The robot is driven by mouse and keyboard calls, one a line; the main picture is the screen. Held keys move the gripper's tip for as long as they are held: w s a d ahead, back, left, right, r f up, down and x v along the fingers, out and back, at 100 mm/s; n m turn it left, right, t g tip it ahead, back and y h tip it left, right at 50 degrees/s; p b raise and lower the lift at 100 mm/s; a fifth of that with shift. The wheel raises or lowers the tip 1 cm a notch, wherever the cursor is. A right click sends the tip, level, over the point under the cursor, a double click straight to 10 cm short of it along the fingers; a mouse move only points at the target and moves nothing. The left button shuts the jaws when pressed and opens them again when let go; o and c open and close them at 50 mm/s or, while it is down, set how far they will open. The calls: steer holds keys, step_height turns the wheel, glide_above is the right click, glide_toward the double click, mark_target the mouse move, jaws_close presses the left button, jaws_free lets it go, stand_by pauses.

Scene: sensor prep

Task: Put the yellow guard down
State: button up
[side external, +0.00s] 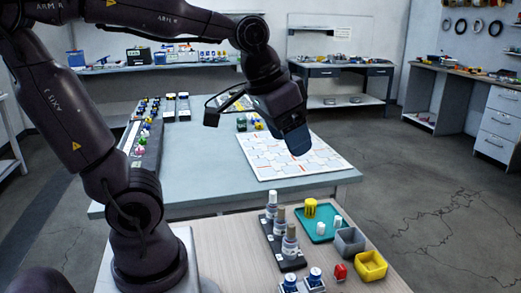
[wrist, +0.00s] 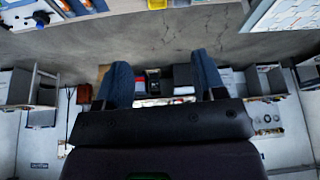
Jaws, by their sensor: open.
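A yellow cylindrical piece (side external: 310,207), which looks like the yellow guard, stands upright on the teal tray (side external: 325,236) on the near wooden table. I cannot be sure of its identity at this size. My gripper (side external: 298,142) is raised well above and behind the tray, over the white patterned board. In the wrist view my gripper (wrist: 165,75) has its two blue fingers wide apart, with nothing held between them. The yellow piece is not clearly identifiable in the wrist view.
Small white pieces (side external: 337,221) share the tray. A grey bin (side external: 349,241), yellow bin (side external: 370,265) and red piece (side external: 340,271) stand beside it. A dark rack of bottles (side external: 289,246) is to the left. The patterned board (side external: 320,164) lies on the blue-grey table behind.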

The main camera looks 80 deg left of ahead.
steer(key=s+d+f+m+t, duration=0.1)
steer(key=s+d, duration=0.1)
steer(key=s, duration=0.3)
steer(key=shift+s+d+f, duration=0.2)
steer(key=shift+s, duration=0.05)
